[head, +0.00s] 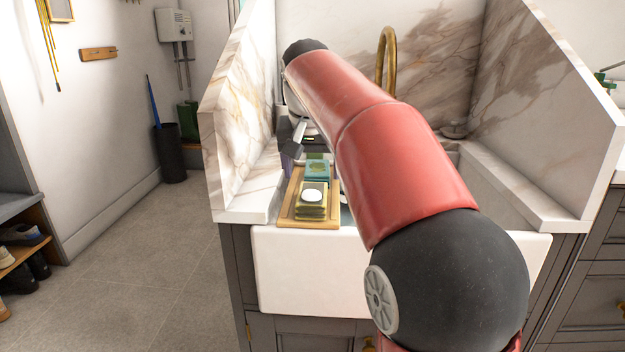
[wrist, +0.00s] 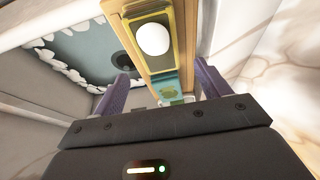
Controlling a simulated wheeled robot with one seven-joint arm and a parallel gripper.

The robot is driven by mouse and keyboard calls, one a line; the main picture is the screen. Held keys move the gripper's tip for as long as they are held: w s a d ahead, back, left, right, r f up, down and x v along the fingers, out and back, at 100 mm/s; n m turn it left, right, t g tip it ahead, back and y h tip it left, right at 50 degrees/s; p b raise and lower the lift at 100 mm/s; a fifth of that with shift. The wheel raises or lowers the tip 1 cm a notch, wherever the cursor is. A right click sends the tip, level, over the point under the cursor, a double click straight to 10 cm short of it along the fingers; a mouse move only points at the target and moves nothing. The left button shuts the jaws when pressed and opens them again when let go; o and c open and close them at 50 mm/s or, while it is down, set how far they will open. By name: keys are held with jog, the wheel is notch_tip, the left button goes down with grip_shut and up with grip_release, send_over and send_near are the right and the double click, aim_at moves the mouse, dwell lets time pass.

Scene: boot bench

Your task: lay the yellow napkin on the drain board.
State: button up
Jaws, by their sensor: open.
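The wooden drain board (head: 287,214) lies along the left side of the sink. A yellow, layered, folded-looking piece (head: 311,213), apparently the napkin, lies on its near end with a white oval thing (head: 312,195) on top. In the wrist view the yellow piece (wrist: 134,44) and the board (wrist: 190,30) show beyond the fingers. A teal piece (head: 317,169) lies behind the yellow one. My gripper (wrist: 163,78) is open, its purple fingers apart, with the teal piece (wrist: 168,88) showing between them. I cannot tell whether the fingers touch anything. My arm hides much of the sink.
The white sink (head: 300,270) has marble side walls (head: 240,120) close on the left and right (head: 545,130). A brass tap (head: 387,55) stands behind my arm. The basin with its dark drain (wrist: 123,62) is beside the board. Open floor (head: 150,270) lies at the left.

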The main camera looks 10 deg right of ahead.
aim_at(311, 200)
jog(key=d+p+v, duration=0.1)
jog(key=v, duration=0.5)
jog(key=s+f+n+y, duration=0.1)
jog(key=s+f, duration=0.2)
jog(key=s, duration=0.3)
jog(key=s+f+n, duration=0.1)
jog(key=s+f, duration=0.3)
jog(key=s, duration=0.2)
jog(key=s+f+n+t, duration=0.1)
jog(key=s+f, duration=1.3)
jog(key=f, duration=0.2)
jog(key=shift+n, duration=0.3)
jog(key=shift+s, duration=0.1)
